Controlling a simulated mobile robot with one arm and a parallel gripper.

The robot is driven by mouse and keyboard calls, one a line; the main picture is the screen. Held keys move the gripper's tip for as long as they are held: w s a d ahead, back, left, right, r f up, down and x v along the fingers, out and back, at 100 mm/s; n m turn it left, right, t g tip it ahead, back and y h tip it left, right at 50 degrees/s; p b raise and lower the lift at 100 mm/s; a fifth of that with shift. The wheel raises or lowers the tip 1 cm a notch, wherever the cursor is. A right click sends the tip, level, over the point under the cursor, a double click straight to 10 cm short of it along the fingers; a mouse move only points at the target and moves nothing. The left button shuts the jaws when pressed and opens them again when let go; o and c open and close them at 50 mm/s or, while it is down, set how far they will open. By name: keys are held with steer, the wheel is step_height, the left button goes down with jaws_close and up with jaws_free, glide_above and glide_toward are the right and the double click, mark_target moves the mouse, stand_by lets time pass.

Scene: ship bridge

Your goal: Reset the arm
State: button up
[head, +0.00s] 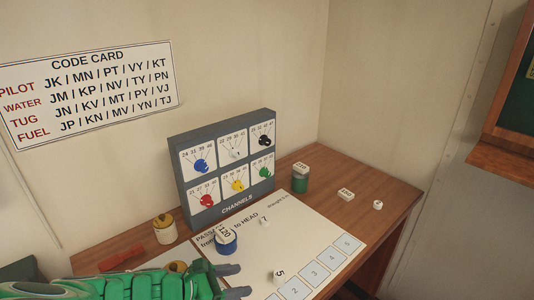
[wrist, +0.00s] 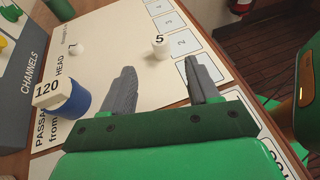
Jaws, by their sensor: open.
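My gripper (head: 234,281) is at the bottom of the head view, over the front part of the white passage sheet (head: 300,243). In the wrist view my gripper (wrist: 164,85) has its two grey fingers apart with nothing between them. A small white piece marked 5 (wrist: 161,47) stands on the sheet beyond the fingertips. A blue cylinder (wrist: 67,101) topped with a white block marked 120 (wrist: 47,87) stands left of the fingers, apart from them. My green arm covers the lower left of the head view.
The grey channels panel (head: 180,170) with coloured knobs stands at the back of the desk. A green cylinder (head: 300,184), a white block (head: 345,194) and a die-like piece (head: 378,205) are on the right. A red object (head: 122,258) and a cream-yellow pot (head: 164,229) are left. A code card (head: 90,92) hangs above.

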steer(key=s+d+r+m+g+y, duration=0.2)
steer(key=d+r+m+g+y, duration=0.15)
steer(key=d+r+m, duration=0.4)
steer(key=s+d+r+m+g+y, duration=0.35)
steer(key=d+m, duration=0.45)
steer(key=d, duration=0.3)
steer(key=s+d+r+m+g+y, duration=0.1)
steer(key=s+d+m+y, duration=0.1)
steer(key=s, duration=0.4)
steer(key=s+d+r+m+y, duration=0.1)
steer(key=s+d+m+y, duration=0.1)
steer(key=s+d+m, duration=0.3)
steer(key=shift+s+d+r+m+g, duration=0.2)
steer(key=shift+s+m+g, duration=0.2)
steer(key=shift+s+m, duration=0.55)
steer(key=shift+s, duration=0.2)
